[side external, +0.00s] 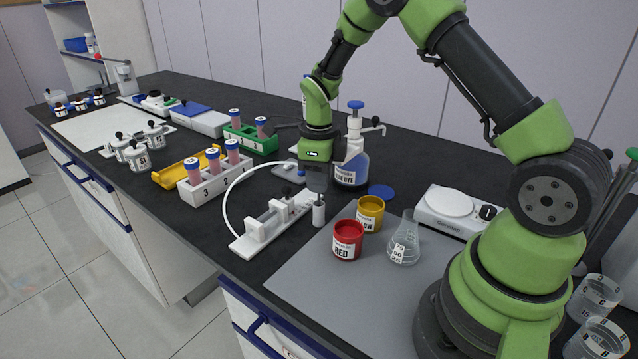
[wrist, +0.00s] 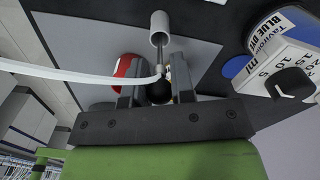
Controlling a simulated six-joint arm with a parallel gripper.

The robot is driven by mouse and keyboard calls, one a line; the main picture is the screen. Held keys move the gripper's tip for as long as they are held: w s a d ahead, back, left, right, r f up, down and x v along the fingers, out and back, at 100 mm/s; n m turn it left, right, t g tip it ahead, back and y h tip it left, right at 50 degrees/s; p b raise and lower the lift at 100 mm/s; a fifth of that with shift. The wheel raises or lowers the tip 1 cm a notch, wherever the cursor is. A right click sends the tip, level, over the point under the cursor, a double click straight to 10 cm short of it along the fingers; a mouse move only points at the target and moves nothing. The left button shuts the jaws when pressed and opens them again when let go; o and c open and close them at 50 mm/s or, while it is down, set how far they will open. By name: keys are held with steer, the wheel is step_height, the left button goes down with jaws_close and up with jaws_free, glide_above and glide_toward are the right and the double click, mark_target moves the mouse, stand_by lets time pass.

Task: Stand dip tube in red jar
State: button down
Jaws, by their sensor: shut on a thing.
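The red jar (side external: 347,246) stands open and upright on the grey mat, its label reading RED. My gripper (side external: 317,188) is shut on the dip tube (side external: 318,214), to the left of and behind the red jar. The dip tube hangs below the fingers, with a white cylinder at the end of a thin rod. In the wrist view, a black ball (wrist: 159,92) sits between my fingers, and the rod runs to the white cylinder (wrist: 159,28). The red jar (wrist: 124,68) shows partly behind a finger. I cannot tell whether the tube's lower end touches the bench.
A white hose (side external: 233,180) arcs from the white stand (side external: 272,222) toward my gripper. The yellow jar (side external: 370,213) and a flask (side external: 405,242) stand close to the red jar. A blue dye bottle (side external: 352,165) stands behind my gripper. The mat's front (side external: 330,290) is clear.

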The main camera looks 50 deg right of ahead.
step_height(320, 180, up, 8)
steer(key=shift+s, duration=0.1)
steer(key=s+a+r, duration=0.1)
steer(key=s+a, duration=0.3)
steer(key=s, duration=0.5)
step_height(320, 180, down, 10)
steer(key=shift+d+r, duration=0.2)
steer(key=shift+r, duration=0.05)
stand_by(0.3)
steer(key=shift+c, duration=2.1)
jaws_free()
steer(key=shift+r, duration=0.1)
step_height(320, 180, up, 7)
